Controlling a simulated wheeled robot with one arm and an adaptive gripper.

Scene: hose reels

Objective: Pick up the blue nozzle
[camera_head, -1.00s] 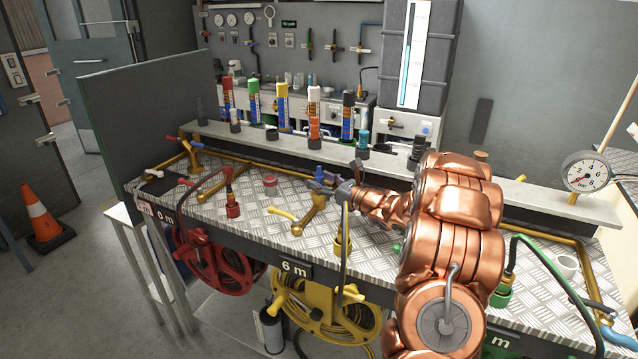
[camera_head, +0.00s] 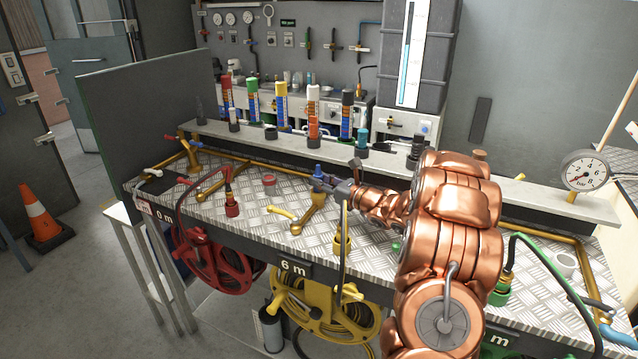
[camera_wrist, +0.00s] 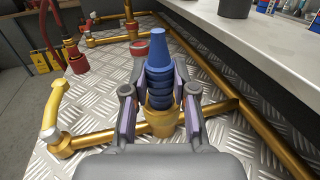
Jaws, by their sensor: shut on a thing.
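The blue nozzle (camera_wrist: 158,65) stands upright between the fingers of my gripper (camera_wrist: 158,110) in the wrist view. The fingers are shut on its ribbed lower part, one on each side. A brass-coloured piece (camera_wrist: 160,124) shows directly below the blue part; I cannot tell whether it belongs to the nozzle or to the pipework behind. In the head view the blue nozzle (camera_head: 318,169) shows at the tip of my gripper (camera_head: 325,184), above the metal bench. Its lower end is hidden by the gripper there.
The chequer-plate bench (camera_head: 262,208) carries brass pipes (camera_head: 313,213), a red nozzle (camera_head: 232,206) and a yellow handle (camera_head: 281,211). A grey shelf (camera_head: 290,145) with several coloured tubes runs behind. Red (camera_head: 215,262) and yellow (camera_head: 325,310) hose reels hang below the front edge.

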